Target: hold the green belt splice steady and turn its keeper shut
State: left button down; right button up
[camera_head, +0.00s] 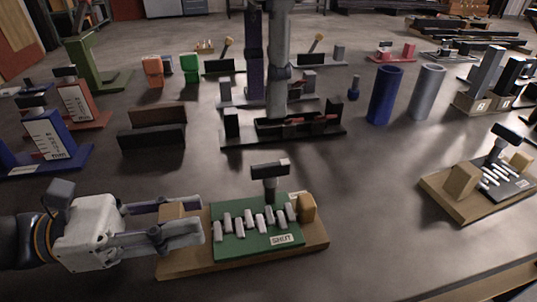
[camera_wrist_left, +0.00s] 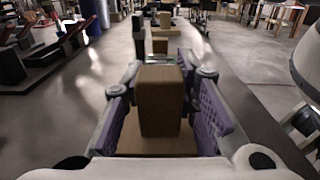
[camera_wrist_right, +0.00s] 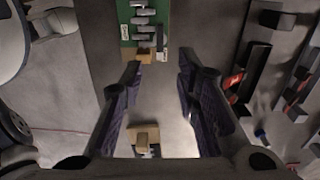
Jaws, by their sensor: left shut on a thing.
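The green belt splice (camera_head: 228,247) lies on a wooden board (camera_head: 190,267), with a zigzag row of grey lacing pieces and a "SHUT" label (camera_head: 281,240). Its keeper (camera_head: 270,168) is a dark crossbar on an upright post at the far edge, lying roughly left to right. My left gripper (camera_head: 192,219) is shut on the wooden block at the board's left end; this block (camera_wrist_left: 160,100) stands between its fingers in the left wrist view. My right gripper (camera_head: 267,108) hangs fingers down above and behind the keeper. Its fingers (camera_wrist_right: 160,68) are apart and empty; the splice (camera_wrist_right: 143,22) shows beyond them.
A similar board (camera_head: 465,205) with a dark plate stands at the right. Behind the splice are a black stand (camera_head: 235,138), a dark block holder (camera_head: 152,138) and blue (camera_head: 384,95) and grey (camera_head: 427,92) cylinders. The table between the two boards is clear.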

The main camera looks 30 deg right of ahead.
aim_at(271, 164)
notch_tip(271, 164, down, 10)
jog(key=shift+f, duration=0.1)
grip_shut()
